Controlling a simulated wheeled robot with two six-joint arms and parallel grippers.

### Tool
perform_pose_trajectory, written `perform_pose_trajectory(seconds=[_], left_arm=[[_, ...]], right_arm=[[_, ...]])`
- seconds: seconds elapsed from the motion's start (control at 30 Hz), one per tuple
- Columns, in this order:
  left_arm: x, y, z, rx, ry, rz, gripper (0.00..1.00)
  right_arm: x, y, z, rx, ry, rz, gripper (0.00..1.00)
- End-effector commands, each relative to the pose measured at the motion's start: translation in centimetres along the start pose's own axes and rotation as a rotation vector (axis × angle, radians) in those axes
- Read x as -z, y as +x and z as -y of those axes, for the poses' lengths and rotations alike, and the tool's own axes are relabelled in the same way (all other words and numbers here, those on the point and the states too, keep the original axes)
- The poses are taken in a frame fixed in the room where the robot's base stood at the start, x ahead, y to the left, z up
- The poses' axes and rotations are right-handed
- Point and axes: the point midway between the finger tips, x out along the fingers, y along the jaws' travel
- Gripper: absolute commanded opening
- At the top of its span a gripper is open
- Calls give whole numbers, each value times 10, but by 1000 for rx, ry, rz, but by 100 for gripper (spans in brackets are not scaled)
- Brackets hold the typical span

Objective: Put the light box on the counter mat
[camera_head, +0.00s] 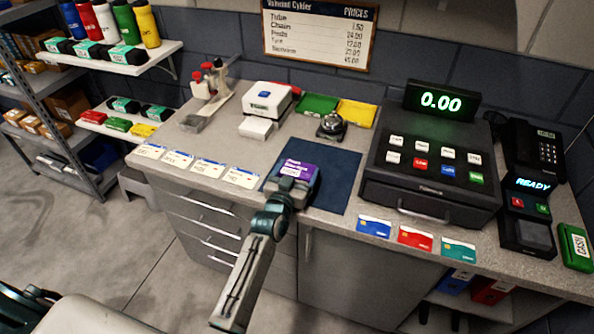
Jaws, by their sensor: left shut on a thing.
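A small purple box (298,169) with white lettering is at the left part of the dark blue counter mat (336,185). I take it to be the light box. My left gripper (294,183) reaches in from the front and is shut on the box's near side, hiding part of it. The box is over the mat; I cannot tell whether it touches it or hangs just above. The right part of the mat is bare. My right gripper is not in view.
The cash register (430,165) stands right of the mat. Price cards (208,168) lie to the left. Bank cards (415,238) lie along the front edge at the right.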

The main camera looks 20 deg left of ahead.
Motion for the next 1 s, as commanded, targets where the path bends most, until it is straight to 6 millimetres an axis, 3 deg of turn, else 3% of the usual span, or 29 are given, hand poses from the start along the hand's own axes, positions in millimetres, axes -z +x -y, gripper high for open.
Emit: perform_pose_trajectory(seconds=[0.2,0.23,0.3,0.63,0.77,1.0], left_arm=[[-3,0,0,0,0,-1,58],[-3,0,0,0,0,0,87],[-2,0,0,0,0,0,100],[0,-2,0,0,0,1,100],[-4,-21,0,0,1,2,100],[-5,-72,0,0,0,1,100]], right_arm=[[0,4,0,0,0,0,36],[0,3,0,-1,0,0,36],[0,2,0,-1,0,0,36],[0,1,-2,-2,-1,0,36],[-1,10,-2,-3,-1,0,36],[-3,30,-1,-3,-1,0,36]])
